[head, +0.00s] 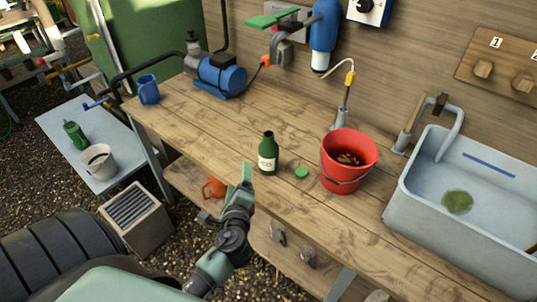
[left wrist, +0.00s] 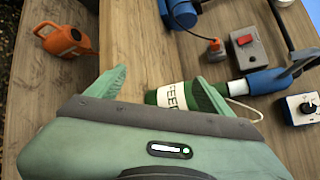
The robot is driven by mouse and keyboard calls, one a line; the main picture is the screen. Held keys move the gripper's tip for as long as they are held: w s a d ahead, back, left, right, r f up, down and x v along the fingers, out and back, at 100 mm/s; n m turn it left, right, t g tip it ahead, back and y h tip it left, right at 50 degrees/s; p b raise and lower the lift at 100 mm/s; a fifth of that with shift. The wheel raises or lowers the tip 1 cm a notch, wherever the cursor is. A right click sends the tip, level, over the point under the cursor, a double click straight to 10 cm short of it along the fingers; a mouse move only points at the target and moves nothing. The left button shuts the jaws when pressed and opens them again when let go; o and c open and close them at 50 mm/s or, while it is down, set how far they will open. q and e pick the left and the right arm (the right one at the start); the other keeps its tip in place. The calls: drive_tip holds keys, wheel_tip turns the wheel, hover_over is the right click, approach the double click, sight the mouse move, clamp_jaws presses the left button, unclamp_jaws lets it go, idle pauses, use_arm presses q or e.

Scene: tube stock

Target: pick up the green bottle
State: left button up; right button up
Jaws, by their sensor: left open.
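The green bottle (head: 267,157) stands upright on the wooden bench, with an open neck and a pale label. In the left wrist view the bottle (left wrist: 166,97) shows just past my jaws, nearer the right-hand finger, which hides part of it. My left gripper (head: 246,173) is beside the bottle, to its left and in front in the head view. In the left wrist view the gripper (left wrist: 157,88) has its fingers wide apart, with nothing seen held. Whether a finger touches the bottle I cannot tell. My right gripper is out of view.
A green cap (head: 302,173) and a red bucket (head: 337,178) are right of the bottle. A blue mug (head: 148,90) and a blue pump (head: 222,77) stand further back. A sink (head: 410,195) is at right. An orange can (head: 214,187) sits on the lower shelf.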

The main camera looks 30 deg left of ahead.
sight(266, 156)
use_arm(q)
drive_tip(key=w+m, duration=0.1)
drive_tip(key=m, duration=0.1)
drive_tip(key=w+r+m+t, duration=0.1)
drive_tip(key=m, duration=0.1)
drive_tip(key=w+m+t, duration=0.1)
drive_tip(key=m, duration=0.1)
drive_tip(key=shift+w+d+r+h, duration=0.2)
drive_tip(key=shift+d+r+h, duration=0.15)
drive_tip(key=shift+h, duration=0.05)
drive_tip(key=w+m+t, duration=0.1)
drive_tip(key=m, duration=0.1)
drive_tip(key=w+d+m+h, duration=0.1)
drive_tip(key=m, duration=0.2)
drive_tip(key=w+d+m+t+h, duration=0.1)
drive_tip(key=m, duration=0.2)
drive_tip(key=shift+w+d+f+t, duration=0.15)
drive_tip(key=shift+w+d+t, duration=0.05)
drive_tip(key=shift+t, duration=0.1)
drive_tip(key=shift+w+d+f+m+h, duration=0.1)
drive_tip(key=shift+w+m+h, duration=0.25)
drive_tip(key=shift+m+h, duration=0.25)
drive_tip(key=p+x, duration=0.1)
drive_tip(key=x, duration=0.6)
drive_tip(key=shift+w+a+f, duration=0.15)
drive_tip(key=shift+w+a, duration=0.05)
drive_tip(key=shift+a, duration=0.05)
clamp_jaws()
